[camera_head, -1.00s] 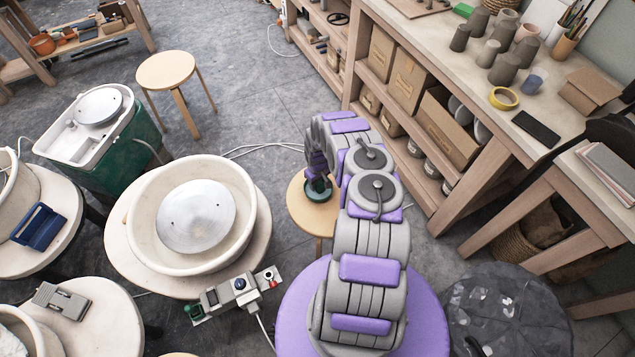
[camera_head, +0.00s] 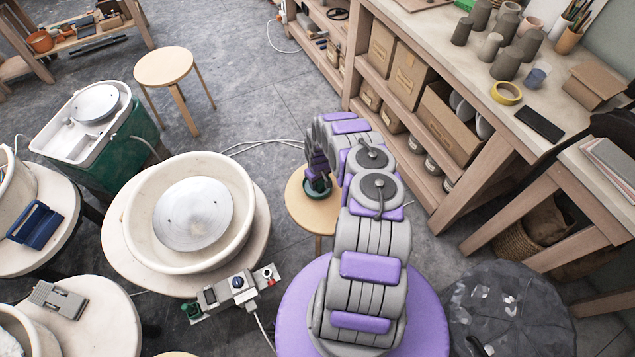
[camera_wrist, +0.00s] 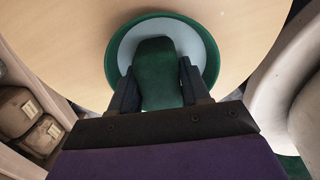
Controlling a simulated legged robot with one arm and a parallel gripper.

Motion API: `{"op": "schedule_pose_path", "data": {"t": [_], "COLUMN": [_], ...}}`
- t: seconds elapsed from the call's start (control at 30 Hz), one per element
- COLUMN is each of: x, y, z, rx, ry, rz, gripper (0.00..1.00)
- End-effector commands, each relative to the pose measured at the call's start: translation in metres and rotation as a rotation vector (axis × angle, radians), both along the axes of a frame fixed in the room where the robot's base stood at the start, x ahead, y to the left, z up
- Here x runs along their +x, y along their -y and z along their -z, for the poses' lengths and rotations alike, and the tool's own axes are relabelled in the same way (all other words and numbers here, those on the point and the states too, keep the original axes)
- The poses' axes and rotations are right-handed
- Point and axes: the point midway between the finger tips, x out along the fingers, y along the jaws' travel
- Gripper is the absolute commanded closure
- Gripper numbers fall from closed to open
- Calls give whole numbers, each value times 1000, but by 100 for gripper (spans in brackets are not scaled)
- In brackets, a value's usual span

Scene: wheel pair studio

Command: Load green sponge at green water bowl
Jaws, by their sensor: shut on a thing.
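The green sponge (camera_wrist: 159,72) is between the two dark fingers of my gripper (camera_wrist: 158,84) in the wrist view. My gripper is shut on it. The green water bowl (camera_wrist: 112,62), with a pale inside, is directly behind the sponge in that view. Whether the sponge touches the bowl or its water, I cannot tell. In the head view the bowl (camera_head: 319,194) stands on a small round wooden stool (camera_head: 298,208), under the end of my arm. My arm hides part of the bowl there, and I cannot make out the sponge.
A potter's wheel with a cream splash pan (camera_head: 140,215) stands left of the stool. A small control box (camera_head: 238,284) is below it. Another stool (camera_head: 165,66) stands farther back.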

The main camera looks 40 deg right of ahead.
Motion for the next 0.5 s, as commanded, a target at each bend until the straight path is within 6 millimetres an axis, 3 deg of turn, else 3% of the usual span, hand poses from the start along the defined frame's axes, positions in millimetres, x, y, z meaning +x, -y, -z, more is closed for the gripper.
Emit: {"op": "schedule_pose_path", "data": {"t": [0.5], "x": [0], "y": [-1], "z": [5], "rx": [-1], "ry": [0], "rz": [0], "gripper": [78]}}
